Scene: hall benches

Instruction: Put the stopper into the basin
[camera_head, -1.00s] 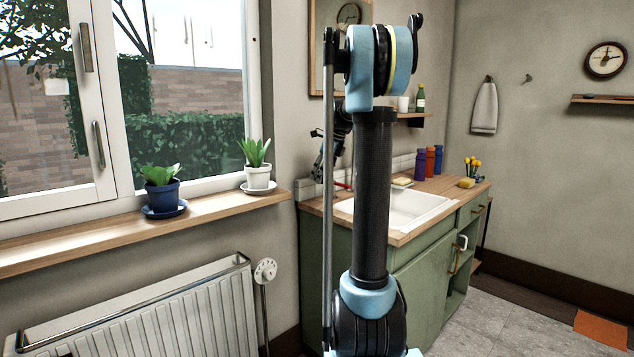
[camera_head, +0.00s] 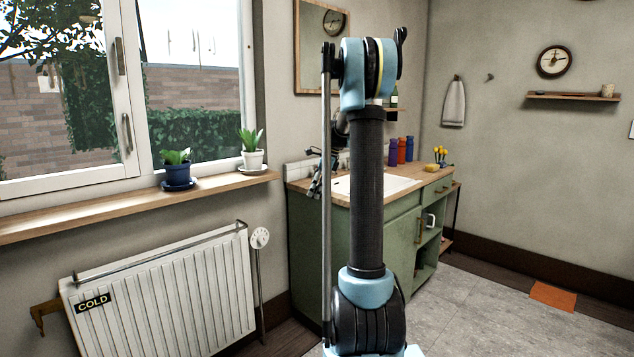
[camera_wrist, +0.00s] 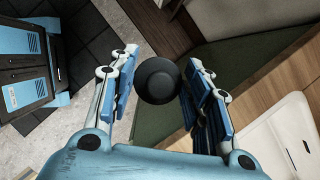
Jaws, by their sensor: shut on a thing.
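The stopper (camera_wrist: 157,80) is a dark round disc in the wrist view. My gripper (camera_wrist: 160,82) is shut on it, with a finger on each side. The white basin (camera_head: 397,184) is set into the wooden counter; my arm hides part of it. A white corner of the basin (camera_wrist: 275,145) shows at the lower right of the wrist view, to the right of the stopper and apart from it. In the head view my gripper (camera_head: 315,185) is by the counter's left end, partly behind my arm; the stopper cannot be made out there.
The wooden counter (camera_head: 431,183) tops a green cabinet (camera_head: 400,245). Blue and red bottles (camera_head: 401,150), a yellow sponge (camera_head: 432,167) and yellow flowers stand at its back right. A sill with potted plants (camera_head: 252,158) and a radiator (camera_head: 165,290) lie left. The floor at right is open.

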